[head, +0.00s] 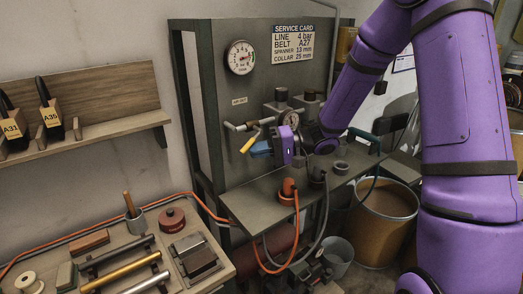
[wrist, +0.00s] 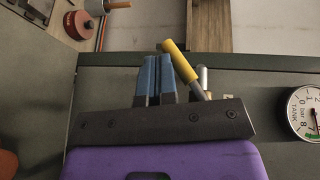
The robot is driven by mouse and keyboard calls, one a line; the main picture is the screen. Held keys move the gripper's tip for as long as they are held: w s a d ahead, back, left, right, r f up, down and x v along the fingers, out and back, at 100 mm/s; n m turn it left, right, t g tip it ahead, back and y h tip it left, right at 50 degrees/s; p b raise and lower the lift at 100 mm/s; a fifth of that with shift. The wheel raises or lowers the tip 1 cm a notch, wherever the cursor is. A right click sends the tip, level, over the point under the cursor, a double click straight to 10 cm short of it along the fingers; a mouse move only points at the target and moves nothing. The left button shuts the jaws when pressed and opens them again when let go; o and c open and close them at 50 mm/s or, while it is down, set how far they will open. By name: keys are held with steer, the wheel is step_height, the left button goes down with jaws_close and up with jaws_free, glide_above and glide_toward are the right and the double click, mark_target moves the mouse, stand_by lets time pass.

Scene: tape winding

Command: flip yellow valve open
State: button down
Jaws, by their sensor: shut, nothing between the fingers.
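The yellow valve handle (head: 249,142) is on the pipework at the front of the grey panel. In the head view it slants down to the left from the pipe. In the wrist view the yellow handle (wrist: 179,61) lies just right of my fingers, slanting, with a metal stem below it. My gripper (head: 260,149) has blue fingers beside and slightly right of the handle. In the wrist view my gripper's fingers (wrist: 156,78) are shut together with nothing between them. I cannot tell whether they touch the handle.
A pressure gauge (head: 241,57) and a service card (head: 293,44) are on the panel. A grey bench shelf (head: 250,207) with an orange-hosed fitting (head: 288,190) lies below. Open space lies left of the handle.

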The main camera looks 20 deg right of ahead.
steer(key=shift+s+a+r+m+t+y, duration=0.2)
steer(key=shift+a+r+m+y, duration=0.3)
steer(key=shift+y, duration=0.4)
steer(key=shift+s+a+r+m+t+y, duration=0.1)
steer(key=shift+a+r+m+t+y, duration=0.15)
steer(key=shift+a+m+y, duration=0.5)
steer(key=shift+d+r, duration=0.2)
